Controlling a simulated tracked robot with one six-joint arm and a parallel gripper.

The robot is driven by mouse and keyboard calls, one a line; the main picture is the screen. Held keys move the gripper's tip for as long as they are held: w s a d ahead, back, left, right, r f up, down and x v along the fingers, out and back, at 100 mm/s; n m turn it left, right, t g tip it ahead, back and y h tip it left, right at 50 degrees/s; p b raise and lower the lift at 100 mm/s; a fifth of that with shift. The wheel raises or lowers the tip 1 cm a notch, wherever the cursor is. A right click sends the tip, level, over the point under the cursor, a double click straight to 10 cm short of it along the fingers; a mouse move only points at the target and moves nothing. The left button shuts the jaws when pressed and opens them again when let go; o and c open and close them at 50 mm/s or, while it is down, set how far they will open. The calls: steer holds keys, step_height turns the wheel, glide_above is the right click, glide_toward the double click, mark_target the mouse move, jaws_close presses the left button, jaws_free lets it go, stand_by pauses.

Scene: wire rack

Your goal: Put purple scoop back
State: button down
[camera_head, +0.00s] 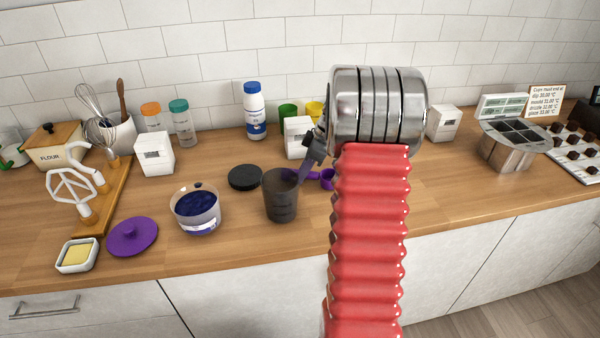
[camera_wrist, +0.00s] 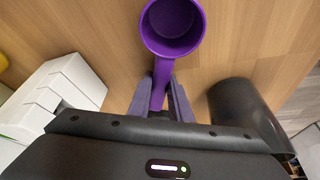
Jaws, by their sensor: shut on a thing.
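The purple scoop (camera_wrist: 170,25) shows in the wrist view with its round cup pointing away from my gripper; the cup looks empty. My gripper (camera_wrist: 161,92) is shut on the scoop's handle, with a finger on each side. In the head view, the purple scoop (camera_head: 327,178) is partly hidden behind my arm, near the counter; whether it touches the wood is unclear. My gripper (camera_head: 306,170) is just behind and right of a dark grey cup (camera_head: 281,199). That cup (camera_wrist: 243,112) also stands to the right in the wrist view.
A tub of dark blue contents (camera_head: 198,211) stands open, with a purple lid (camera_head: 132,237) to its left and a black lid (camera_head: 244,177) behind. A white box (camera_head: 298,138) and a blue-capped bottle (camera_head: 254,111) stand at the back. Bare counter lies right of my arm.

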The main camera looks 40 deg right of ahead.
mark_target(320, 173)
steer(key=shift+f, duration=0.15)
steer(key=c, duration=1.5)
jaws_free()
steer(key=shift+c, duration=0.2)
steer(key=v, duration=1.3)
steer(key=shift+s+r, duration=0.2)
steer(key=shift+r, duration=0.1)
steer(key=shift+d, duration=0.1)
